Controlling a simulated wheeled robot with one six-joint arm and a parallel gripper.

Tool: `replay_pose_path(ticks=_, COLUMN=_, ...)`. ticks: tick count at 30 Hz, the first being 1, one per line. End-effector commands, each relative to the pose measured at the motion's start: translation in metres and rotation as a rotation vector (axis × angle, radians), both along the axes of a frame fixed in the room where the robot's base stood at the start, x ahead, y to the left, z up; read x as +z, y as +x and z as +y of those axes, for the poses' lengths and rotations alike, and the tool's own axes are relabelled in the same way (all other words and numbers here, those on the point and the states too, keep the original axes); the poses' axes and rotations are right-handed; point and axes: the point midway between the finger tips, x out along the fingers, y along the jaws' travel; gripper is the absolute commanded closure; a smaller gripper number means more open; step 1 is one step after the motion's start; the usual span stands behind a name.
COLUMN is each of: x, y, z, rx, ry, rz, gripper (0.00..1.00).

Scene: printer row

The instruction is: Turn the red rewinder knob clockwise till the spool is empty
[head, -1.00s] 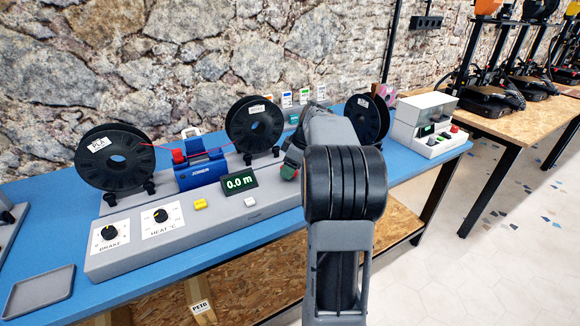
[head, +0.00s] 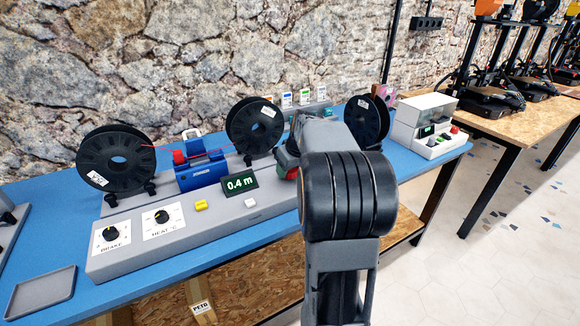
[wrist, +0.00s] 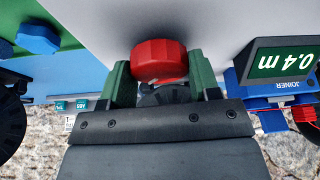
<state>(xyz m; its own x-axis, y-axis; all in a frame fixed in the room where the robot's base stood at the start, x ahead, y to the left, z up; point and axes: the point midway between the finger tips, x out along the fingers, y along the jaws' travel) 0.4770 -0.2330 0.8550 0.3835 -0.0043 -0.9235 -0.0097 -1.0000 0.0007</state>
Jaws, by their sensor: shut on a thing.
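The red rewinder knob (wrist: 159,61) sits between the two green-padded fingers of my gripper (wrist: 160,80) in the wrist view. My gripper is shut on it. In the head view my arm hides most of the gripper and the knob. The spool at the left (head: 118,158) is black with a PLA label and a red strand leading from it to the blue joiner (head: 203,170). A second black spool (head: 257,127) stands right of the joiner. The display (head: 240,183) reads 0.4 m, and it also shows in the wrist view (wrist: 284,62).
The grey machine base carries a brake dial (head: 110,234), a heat dial (head: 161,216), a yellow button (head: 201,205) and a white button (head: 250,203). A grey tray (head: 40,292) lies at the front left. A white box (head: 425,124) stands to the right.

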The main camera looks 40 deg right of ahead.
Motion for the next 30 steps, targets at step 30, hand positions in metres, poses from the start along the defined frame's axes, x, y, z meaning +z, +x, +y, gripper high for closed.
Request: replay_pose_path(ticks=30, x=0.0000, y=0.0022, z=0.0031, rx=-0.899, ry=0.000, rz=-0.001, gripper=0.67)
